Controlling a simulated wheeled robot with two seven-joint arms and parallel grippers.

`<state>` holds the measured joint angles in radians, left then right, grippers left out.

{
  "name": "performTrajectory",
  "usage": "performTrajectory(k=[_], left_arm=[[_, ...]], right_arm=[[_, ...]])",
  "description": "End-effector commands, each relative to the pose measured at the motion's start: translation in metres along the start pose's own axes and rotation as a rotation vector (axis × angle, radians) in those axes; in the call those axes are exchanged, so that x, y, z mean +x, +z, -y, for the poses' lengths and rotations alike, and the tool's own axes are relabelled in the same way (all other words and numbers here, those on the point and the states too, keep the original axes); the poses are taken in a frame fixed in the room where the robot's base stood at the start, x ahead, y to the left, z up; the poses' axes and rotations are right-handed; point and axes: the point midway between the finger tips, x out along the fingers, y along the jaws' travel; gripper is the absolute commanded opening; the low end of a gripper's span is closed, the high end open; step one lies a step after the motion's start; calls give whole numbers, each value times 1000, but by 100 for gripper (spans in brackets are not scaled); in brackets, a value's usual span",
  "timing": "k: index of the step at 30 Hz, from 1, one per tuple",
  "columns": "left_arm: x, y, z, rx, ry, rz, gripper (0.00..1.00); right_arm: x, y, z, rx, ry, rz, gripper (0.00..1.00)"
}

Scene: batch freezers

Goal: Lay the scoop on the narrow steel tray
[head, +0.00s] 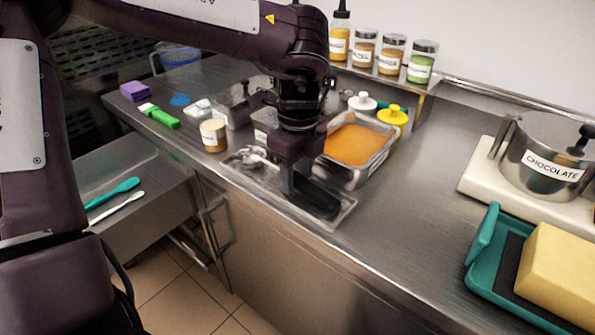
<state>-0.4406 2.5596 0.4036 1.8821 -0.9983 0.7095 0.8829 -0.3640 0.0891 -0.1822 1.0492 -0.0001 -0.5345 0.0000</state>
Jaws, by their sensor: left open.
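A narrow steel tray (342,218) lies along the front edge of the steel counter, and my left arm covers its middle. A metal scoop (252,156) is at the tray's left end; its bowl end shows there, and the rest of it is partly hidden by my gripper. My left gripper (317,200) points down low over the right part of the tray, open, with its dark fingers to the right of the scoop's visible end. I cannot tell whether the fingers touch the tray. My right gripper is not in view.
Behind the tray stands a steel pan of orange ice cream (357,145). A small labelled jar (214,135) stands left of the scoop. A pot marked chocolate (545,155) and a teal dish (485,265) are at right. The counter between is clear.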

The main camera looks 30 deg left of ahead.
Motion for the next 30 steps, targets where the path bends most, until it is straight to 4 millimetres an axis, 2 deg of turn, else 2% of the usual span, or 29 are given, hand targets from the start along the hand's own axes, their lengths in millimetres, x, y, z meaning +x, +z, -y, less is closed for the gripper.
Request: performTrajectory(k=[5,15,19,24,30], left_arm=[[-10,0,1,0,-3,1,43],[-83,0,1,-2,-4,0,43],[-105,0,1,-1,-3,-2,43],[-120,0,0,-1,-2,-1,43],[-123,0,0,-1,0,0,43]], right_arm=[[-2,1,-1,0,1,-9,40],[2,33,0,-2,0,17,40],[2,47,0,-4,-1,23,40],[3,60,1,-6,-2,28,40],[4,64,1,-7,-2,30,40]])
